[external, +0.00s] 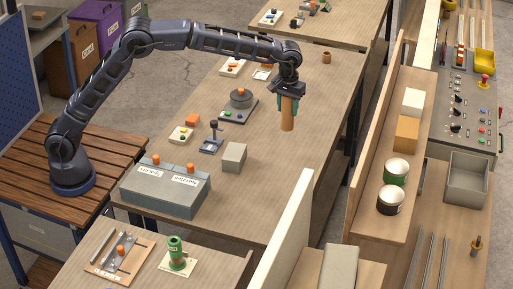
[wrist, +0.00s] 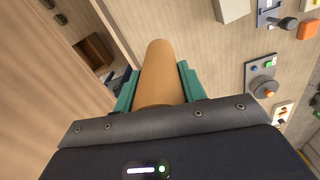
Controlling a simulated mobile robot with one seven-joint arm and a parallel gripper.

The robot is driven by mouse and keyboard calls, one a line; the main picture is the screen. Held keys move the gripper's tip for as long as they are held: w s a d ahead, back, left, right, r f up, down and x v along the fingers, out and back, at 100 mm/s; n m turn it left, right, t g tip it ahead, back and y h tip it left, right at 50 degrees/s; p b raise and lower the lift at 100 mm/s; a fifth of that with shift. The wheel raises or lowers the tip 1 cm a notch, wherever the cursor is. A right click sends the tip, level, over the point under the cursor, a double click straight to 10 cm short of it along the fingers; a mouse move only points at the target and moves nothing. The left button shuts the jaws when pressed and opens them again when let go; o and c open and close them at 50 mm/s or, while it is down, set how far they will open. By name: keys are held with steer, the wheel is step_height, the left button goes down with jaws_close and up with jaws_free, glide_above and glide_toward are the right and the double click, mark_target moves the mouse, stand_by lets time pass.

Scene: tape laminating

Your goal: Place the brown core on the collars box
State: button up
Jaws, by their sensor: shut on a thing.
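My gripper (external: 288,106) has teal fingers shut on the brown core (external: 287,115), a plain cylinder pointing down over the right part of the table. In the wrist view the core (wrist: 160,70) sits between both fingers, its far end free. A long grey two-part box (external: 165,195) stands at the table's near left end, with an orange knob and a white label on each part. The labels are too small to read surely, so I cannot tell which part is collars. My gripper is well to the right of and beyond this box.
A grey block (external: 233,157), a small blue stand (external: 211,140) and a round grey device (external: 240,100) stand on the table between core and box. A short brown cylinder (external: 326,57) stands farther back. The table's right front is clear. A shelf with cans (external: 396,172) is at the right.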

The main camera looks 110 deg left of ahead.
steer(key=s+r, duration=0.2)
steer(key=s, duration=0.8)
steer(key=s+r, duration=0.2)
steer(key=s, duration=0.8)
steer(key=f, duration=1.9)
steer(key=shift+d+f, duration=0.25)
steer(key=shift+d, duration=0.05)
steer(key=shift+f, duration=0.2)
steer(key=o, duration=1)
steer(key=shift+r, duration=0.1)
step_height(320, 180, up, 12)
steer(key=shift+r, duration=0.15)
